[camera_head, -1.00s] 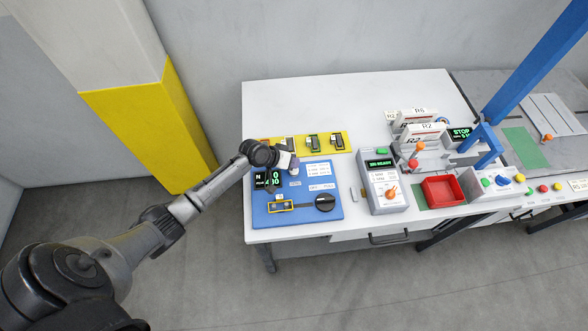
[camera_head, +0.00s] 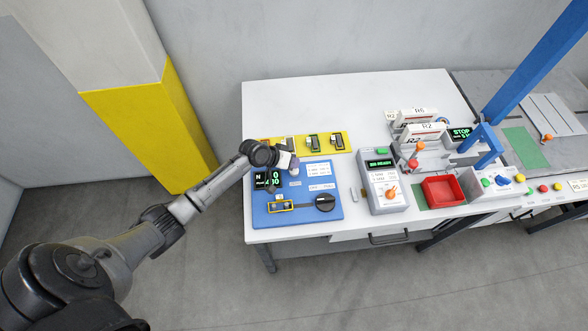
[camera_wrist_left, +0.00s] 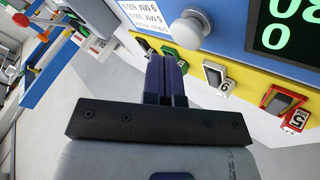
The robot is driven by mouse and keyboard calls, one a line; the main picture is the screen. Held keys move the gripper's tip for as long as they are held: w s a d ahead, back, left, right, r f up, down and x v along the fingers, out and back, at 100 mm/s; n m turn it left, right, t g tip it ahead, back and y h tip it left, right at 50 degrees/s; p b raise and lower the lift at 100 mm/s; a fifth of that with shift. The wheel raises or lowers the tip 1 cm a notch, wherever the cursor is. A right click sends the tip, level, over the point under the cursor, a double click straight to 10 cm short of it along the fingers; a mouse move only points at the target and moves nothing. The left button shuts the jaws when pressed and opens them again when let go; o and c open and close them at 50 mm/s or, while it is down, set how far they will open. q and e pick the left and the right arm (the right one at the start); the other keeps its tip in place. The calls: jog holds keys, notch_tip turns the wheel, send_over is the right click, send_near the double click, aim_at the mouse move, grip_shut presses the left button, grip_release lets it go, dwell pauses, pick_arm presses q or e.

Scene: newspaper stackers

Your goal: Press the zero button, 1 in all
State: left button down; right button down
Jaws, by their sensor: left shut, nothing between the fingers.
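A blue panel (camera_head: 288,214) lies at the table's left end, with a dark green-lit display (camera_head: 267,180) and a black dial (camera_head: 325,203). In the left wrist view a round grey push button (camera_wrist_left: 190,28) stands on the blue panel beside the display (camera_wrist_left: 290,28); I cannot read a label naming it. My left gripper (camera_head: 291,170) is over the panel's upper part, just right of the display. In the left wrist view its dark fingers (camera_wrist_left: 166,75) are together and empty. Their tips appear close to the button; I see no clear contact. My right gripper is not in view.
A yellow plate (camera_head: 341,143) with several numbered pieces lies behind the panel. Right of it stand a grey control box (camera_head: 384,185) with an orange knob, a red tray (camera_head: 443,191) and a blue post (camera_head: 545,62). The table's back left (camera_head: 300,100) is clear.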

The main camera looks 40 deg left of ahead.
pick_arm(q)
jog(key=shift+f, duration=0.1)
jog(key=shift+f, duration=0.35)
jog(key=shift+f+b, duration=0.25)
jog(key=shift+b, duration=0.1)
dwell(0.5)
jog(key=shift+f, duration=0.25)
dwell(0.5)
jog(key=shift+r, duration=0.15)
jog(key=shift+r+p, duration=0.75)
jog(key=shift+p, duration=0.05)
